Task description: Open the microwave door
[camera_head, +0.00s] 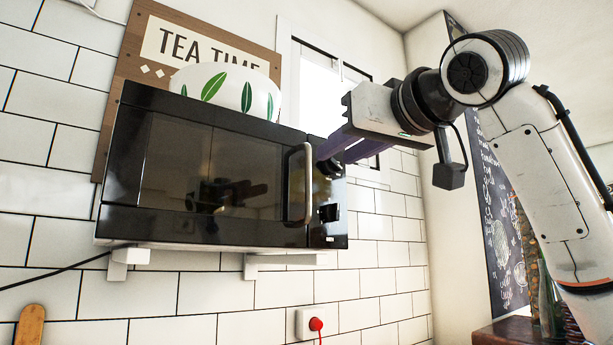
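A black microwave (235,180) sits on white wall brackets in the middle left of the head view. Its dark glass door (175,165) looks shut. A pale vertical handle (308,185) is at the door's right edge, with knobs on the panel right of it. My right gripper (330,160) comes in from the right, its purple fingers pointing left toward the panel and the upper part of the handle. Its fingertips are close to the handle; I cannot tell whether they touch it. The finger gap is not clear from this angle. My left gripper is not in view.
A white bowl with green leaves (228,88) stands on the microwave, before a wooden "TEA TIME" sign (130,60). A wall socket with a red plug (316,323) is below. A chalkboard (503,220) hangs at right. The tiled wall is close behind the microwave.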

